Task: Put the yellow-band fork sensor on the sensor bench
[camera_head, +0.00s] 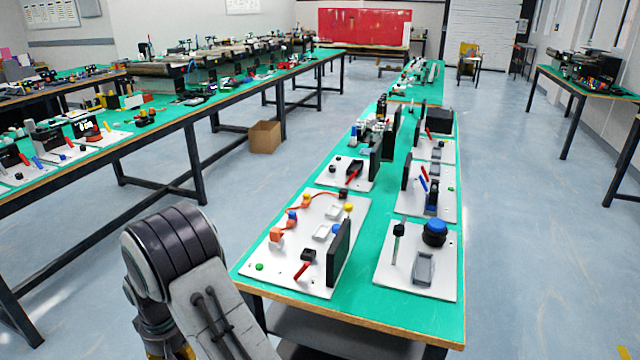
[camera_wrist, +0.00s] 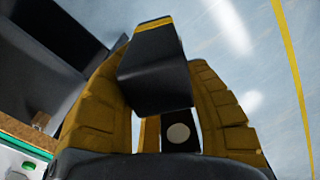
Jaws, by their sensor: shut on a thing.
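In the wrist view my gripper (camera_wrist: 163,62) is shut on a black block-shaped part, the fork sensor (camera_wrist: 155,60). A yellow band runs along its upper edge. The yellow-brown fingers press it from both sides, and their grip hides part of it. A green-topped bench (camera_head: 375,300) stands ahead and to the right in the head view, with several white boards bearing small parts. No label shows whether it is the sensor bench.
A long green-topped bench (camera_head: 150,133) with boards and small conveyors runs along the left. A cardboard box (camera_head: 264,137) lies on the floor by it. Another bench (camera_head: 590,88) stands at the far right. The near bench has bare green strips between boards.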

